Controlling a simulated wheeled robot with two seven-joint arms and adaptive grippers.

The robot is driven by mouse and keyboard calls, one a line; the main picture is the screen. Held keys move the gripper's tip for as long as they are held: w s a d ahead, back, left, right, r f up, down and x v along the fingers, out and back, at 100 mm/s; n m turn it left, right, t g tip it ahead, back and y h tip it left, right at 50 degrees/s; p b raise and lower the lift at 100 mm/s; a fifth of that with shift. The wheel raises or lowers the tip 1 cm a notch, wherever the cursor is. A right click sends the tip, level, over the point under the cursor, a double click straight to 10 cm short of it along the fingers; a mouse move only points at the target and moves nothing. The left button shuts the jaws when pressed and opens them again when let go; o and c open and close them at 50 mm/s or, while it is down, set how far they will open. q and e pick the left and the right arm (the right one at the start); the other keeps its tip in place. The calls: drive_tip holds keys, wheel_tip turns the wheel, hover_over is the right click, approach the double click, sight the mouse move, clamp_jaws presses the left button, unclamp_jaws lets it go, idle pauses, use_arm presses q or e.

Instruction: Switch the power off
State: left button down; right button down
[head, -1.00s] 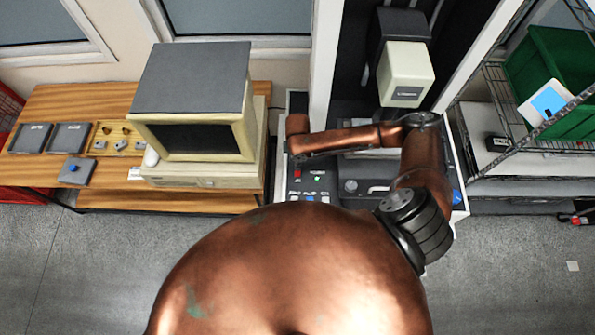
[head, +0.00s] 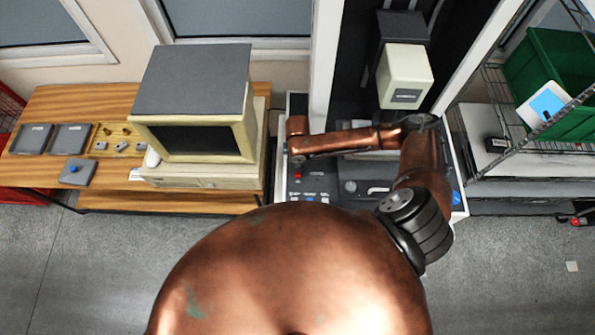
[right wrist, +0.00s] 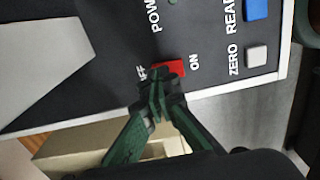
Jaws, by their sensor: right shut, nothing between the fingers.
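The red rocker power switch (right wrist: 170,69) sits on the dark control panel, between the OFF label on its left and the ON label (right wrist: 195,60) on its right. My right gripper (right wrist: 161,84) is shut and empty, with its fingertips at the OFF side of the switch, seemingly touching it and covering part of it. The switch also shows in the head view as a small red spot (head: 297,173) just below my right wrist. A small power lamp (right wrist: 173,2) at the top of the wrist view looks dark green and unlit. My left gripper is not in view.
A blue button (right wrist: 257,9) and a white ZERO button (right wrist: 257,56) lie to the right of the switch. The pale measuring head (head: 404,75) hangs behind my right arm. An old computer monitor (head: 195,105) stands on the wooden table at left.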

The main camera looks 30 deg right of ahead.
drive_tip(key=shift+r+p, duration=2.4)
drive_tip(key=shift+r, duration=0.65)
